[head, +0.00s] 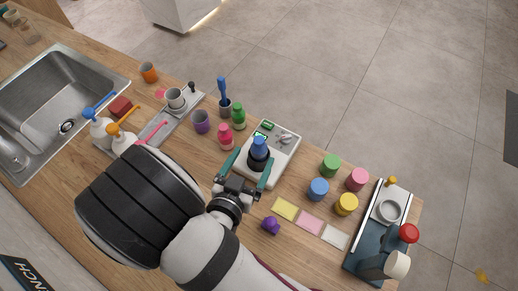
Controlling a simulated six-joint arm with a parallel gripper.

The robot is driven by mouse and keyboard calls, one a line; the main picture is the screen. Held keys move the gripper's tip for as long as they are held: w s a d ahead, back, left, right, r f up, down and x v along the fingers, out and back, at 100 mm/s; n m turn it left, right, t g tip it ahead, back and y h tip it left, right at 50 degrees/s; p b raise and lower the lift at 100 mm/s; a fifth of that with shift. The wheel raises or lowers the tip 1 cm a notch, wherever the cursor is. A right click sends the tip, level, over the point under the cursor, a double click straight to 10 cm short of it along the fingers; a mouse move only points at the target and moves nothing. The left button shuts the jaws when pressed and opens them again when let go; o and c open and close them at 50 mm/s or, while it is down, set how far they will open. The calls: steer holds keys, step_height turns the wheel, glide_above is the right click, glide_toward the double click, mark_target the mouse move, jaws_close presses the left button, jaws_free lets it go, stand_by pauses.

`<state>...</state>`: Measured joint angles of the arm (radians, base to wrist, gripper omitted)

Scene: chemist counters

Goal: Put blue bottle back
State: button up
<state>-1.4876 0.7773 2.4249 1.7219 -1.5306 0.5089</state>
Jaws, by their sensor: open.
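A bottle with a blue top and a dark lower part (259,147) stands upright on a white scale-like device (287,150) with a small green display. My gripper (248,164) is open, with its teal fingers on either side of the bottle's near side. I cannot tell whether the fingers touch it. The near part of the device is partly hidden by my gripper. A blue round container (318,188) stands on the counter to the right, apart from my gripper.
Green (331,165), pink (356,179) and yellow (346,203) containers stand at the right, with coloured cards (310,223) before them. A purple item (271,225) is near my wrist. Pink (224,136) and green (239,116) bottles stand left of the device.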

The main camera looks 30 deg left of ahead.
mark_target(256, 154)
steer(key=x, duration=0.5)
steer(key=shift+w+f, duration=0.25)
steer(key=shift+f, duration=0.25)
jaws_close()
steer(key=r, duration=0.9)
steer(key=shift+s+a+r, duration=0.1)
steer(key=shift+a+r, duration=0.1)
steer(key=shift+a, duration=0.1)
steer(key=s+a+f+n+g+y, duration=0.2)
steer(key=s+a+f+n+y, duration=0.35)
steer(key=a, duration=0.55)
steer(key=shift+g+y, duration=0.25)
steer(key=shift+g, duration=0.15)
step_height(256, 154, down, 9)
steer(key=shift+s+r, duration=0.1)
